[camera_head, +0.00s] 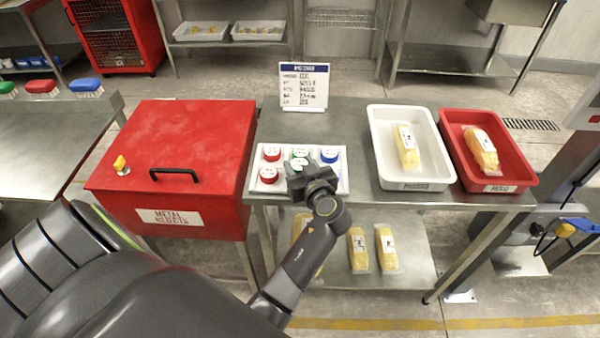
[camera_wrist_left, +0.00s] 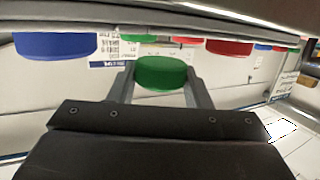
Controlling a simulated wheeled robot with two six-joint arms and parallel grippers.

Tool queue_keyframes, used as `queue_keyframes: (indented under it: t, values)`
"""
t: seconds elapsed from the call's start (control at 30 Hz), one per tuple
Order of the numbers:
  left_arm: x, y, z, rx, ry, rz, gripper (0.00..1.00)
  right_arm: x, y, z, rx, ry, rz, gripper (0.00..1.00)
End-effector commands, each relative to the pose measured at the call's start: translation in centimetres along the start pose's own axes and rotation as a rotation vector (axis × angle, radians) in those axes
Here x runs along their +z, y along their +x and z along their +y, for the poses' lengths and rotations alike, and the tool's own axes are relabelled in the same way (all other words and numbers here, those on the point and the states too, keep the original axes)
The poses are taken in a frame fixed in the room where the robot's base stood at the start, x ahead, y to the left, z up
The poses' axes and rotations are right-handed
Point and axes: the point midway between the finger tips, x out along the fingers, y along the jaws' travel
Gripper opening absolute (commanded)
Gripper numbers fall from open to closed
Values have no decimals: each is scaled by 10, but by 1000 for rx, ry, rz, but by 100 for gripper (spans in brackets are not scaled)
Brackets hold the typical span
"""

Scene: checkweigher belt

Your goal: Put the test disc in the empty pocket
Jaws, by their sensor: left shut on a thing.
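My left gripper (camera_head: 305,180) is over the front middle of the white pocket tray (camera_head: 256,187). In the left wrist view its two fingers are shut on a green test disc (camera_wrist_left: 161,73). In the head view the tray shows two red discs (camera_head: 271,152) at left, a blue disc (camera_head: 329,155) at back right and green in the back middle. The wrist view also shows a blue disc (camera_wrist_left: 55,44) and a red disc (camera_wrist_left: 229,47). My gripper hides the tray's front middle and right pockets, so I cannot tell which are empty. My right gripper is not in view.
A red reject box (camera_head: 190,130) stands left of the tray. A printed sign (camera_head: 304,86) stands behind it. A white bin (camera_head: 384,125) and a red bin (camera_head: 453,132), each with a yellow pack, stand at right. The steel table between tray and white bin is clear.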

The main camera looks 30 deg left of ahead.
Motion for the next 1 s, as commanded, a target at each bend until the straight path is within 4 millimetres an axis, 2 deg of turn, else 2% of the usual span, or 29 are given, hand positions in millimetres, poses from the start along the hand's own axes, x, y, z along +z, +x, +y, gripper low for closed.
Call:
queue_keyframes:
  t: [0.1,0.2,0.6,0.63,0.7,1.0]
  values:
    - [18,4,-1,-2,6,-3,18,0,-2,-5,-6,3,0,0]
    - [27,5,-1,-1,4,-1,18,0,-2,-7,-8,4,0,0]
    - [32,6,0,0,1,0,18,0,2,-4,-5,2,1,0]
    - [32,6,0,0,1,0,46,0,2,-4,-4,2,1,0]
    - [31,6,0,0,1,0,53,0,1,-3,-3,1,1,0]
    - [30,6,0,0,1,-1,53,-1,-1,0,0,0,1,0]
